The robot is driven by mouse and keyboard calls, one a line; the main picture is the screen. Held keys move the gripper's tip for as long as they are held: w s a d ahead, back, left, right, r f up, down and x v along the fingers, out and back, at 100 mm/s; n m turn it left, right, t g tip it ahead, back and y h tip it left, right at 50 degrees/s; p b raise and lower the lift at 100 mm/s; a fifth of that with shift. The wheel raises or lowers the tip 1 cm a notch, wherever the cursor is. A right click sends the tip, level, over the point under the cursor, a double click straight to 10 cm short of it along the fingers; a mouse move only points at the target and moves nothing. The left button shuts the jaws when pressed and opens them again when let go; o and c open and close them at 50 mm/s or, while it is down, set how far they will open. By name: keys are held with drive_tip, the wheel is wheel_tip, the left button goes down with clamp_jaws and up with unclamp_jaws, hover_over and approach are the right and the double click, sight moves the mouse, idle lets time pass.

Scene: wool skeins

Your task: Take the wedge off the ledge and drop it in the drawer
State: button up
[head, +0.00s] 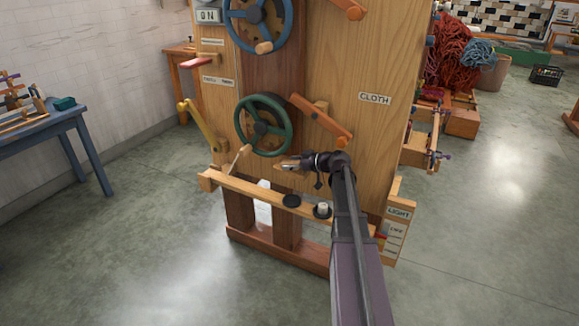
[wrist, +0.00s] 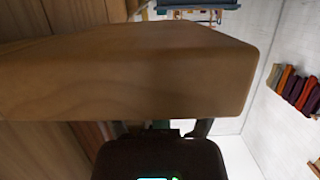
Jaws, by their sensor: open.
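My gripper (head: 288,164) is open in the head view, just above the long wooden ledge (head: 238,185) at the front of the wooden panel. A small tan piece shows at its fingertips; it may be the wedge, but it is too small to be sure. I cannot make out an open drawer.
A green handwheel (head: 264,125), an orange lever (head: 321,121) and a yellow lever (head: 198,124) stick out nearby. A labelled box (head: 397,222) stands right.

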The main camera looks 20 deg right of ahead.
drive_tip(key=c, duration=1)
drive_tip(key=shift+c, duration=0.2)
drive_tip(key=shift+r, duration=0.1)
drive_tip(key=shift+r+p, duration=0.65)
drive_tip(key=shift+p, duration=0.1)
drive_tip(key=s+d, duration=1.1)
drive_tip(key=s, duration=0.3)
